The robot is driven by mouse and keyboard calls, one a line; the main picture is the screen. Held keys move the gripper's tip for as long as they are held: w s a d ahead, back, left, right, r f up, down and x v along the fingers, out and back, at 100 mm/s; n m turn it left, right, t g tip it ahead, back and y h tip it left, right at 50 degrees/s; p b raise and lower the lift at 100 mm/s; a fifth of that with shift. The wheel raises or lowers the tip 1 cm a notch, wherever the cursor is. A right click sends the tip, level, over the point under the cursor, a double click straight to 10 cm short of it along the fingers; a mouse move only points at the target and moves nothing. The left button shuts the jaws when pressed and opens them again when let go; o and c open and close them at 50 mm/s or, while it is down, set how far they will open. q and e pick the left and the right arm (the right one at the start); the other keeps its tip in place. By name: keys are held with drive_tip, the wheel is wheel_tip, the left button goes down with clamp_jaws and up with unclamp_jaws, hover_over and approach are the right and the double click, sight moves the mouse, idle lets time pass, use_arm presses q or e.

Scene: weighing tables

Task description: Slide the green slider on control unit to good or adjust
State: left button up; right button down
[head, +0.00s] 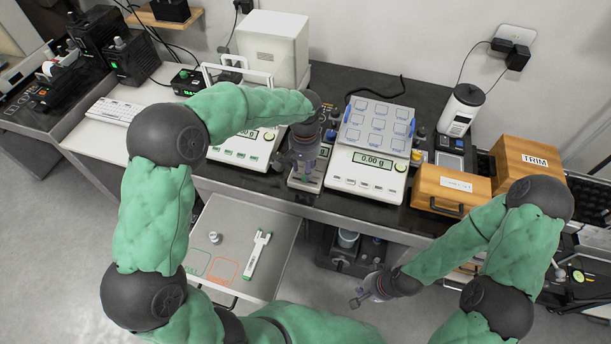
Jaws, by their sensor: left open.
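A small grey unit (309,185), likely the control unit, sits at the table's front edge between two white scales. My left gripper (302,176) points down over it and hides most of its top. I cannot make out the green slider or its labels there. My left gripper is open; whether it touches the unit cannot be told. My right gripper (360,299) is low, in front of the table and well right of the pull-out board; its fingers are too small to judge.
The right scale (366,186) and left scale (232,149) flank the unit closely. A pull-out board (215,222) with green and orange outlines holds a metal weight (214,238) and a white tool (257,252). Wooden boxes (451,187) stand at right.

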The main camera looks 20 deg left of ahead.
use_arm(q)
drive_tip(key=shift+f+b, duration=0.45)
drive_tip(key=shift+f, duration=1.5)
